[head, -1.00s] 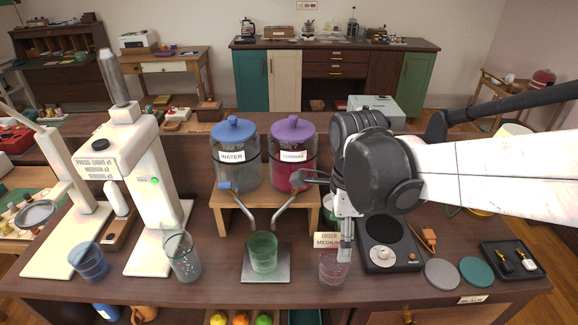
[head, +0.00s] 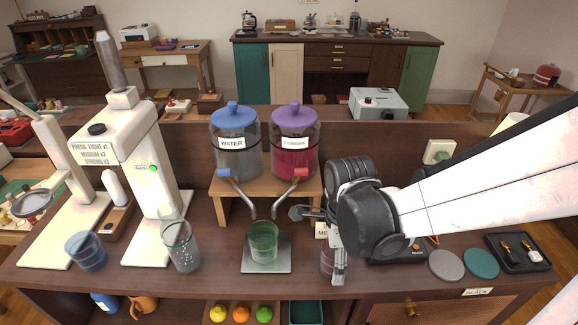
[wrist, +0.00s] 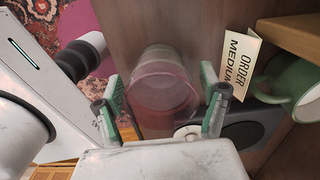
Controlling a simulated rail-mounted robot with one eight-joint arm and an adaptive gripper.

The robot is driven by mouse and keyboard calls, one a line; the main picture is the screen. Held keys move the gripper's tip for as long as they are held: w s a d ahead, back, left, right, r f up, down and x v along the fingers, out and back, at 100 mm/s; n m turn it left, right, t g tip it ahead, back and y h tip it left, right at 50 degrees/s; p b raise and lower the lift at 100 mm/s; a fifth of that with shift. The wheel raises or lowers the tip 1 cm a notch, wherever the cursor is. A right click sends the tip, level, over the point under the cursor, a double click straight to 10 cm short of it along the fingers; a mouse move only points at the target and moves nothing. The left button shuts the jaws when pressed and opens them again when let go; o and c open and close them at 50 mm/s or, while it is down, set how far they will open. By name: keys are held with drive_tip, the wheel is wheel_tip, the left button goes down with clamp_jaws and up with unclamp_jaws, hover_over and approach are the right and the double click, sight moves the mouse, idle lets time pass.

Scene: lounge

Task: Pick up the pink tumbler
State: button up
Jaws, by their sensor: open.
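The pink tumbler (wrist: 165,90) is a clear, pink-tinted cup on the counter. In the wrist view it sits between the two spread fingers of my gripper (wrist: 165,103), with a finger on each side. I cannot tell whether either finger touches it. In the head view my gripper (head: 339,268) is lowered at the tumbler (head: 327,260), which is mostly hidden behind the fingers and arm.
A green tumbler (head: 264,242) stands on a grey plate (head: 266,266) to the left. An order card (wrist: 240,58) and a green cup (wrist: 292,82) are close by. A clear glass (head: 182,246) and a blue tumbler (head: 86,252) stand farther left.

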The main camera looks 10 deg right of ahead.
drive_tip(key=shift+f, duration=0.85)
drive_tip(key=c, duration=1.5)
drive_tip(key=shift+o, duration=0.2)
drive_tip(key=shift+r, duration=0.15)
drive_tip(key=shift+r+p, duration=0.4)
drive_tip(key=shift+r, duration=1.35)
drive_tip(key=shift+s+a+r, duration=0.1)
drive_tip(key=shift+a+r, duration=0.1)
drive_tip(key=shift+r, duration=0.1)
drive_tip(key=shift+s+a+r+p, duration=0.35)
drive_tip(key=shift+s+a+r, duration=0.8)
drive_tip(key=shift+a, duration=0.3)
drive_tip(key=shift+s+a+r+p, duration=0.4)
drive_tip(key=shift+s+a+r, duration=0.7)
drive_tip(key=shift+a, duration=0.3)
drive_tip(key=shift+s+a+r+p, duration=0.35)
drive_tip(key=shift+s+a+r, duration=0.75)
drive_tip(key=shift+a, duration=0.35)
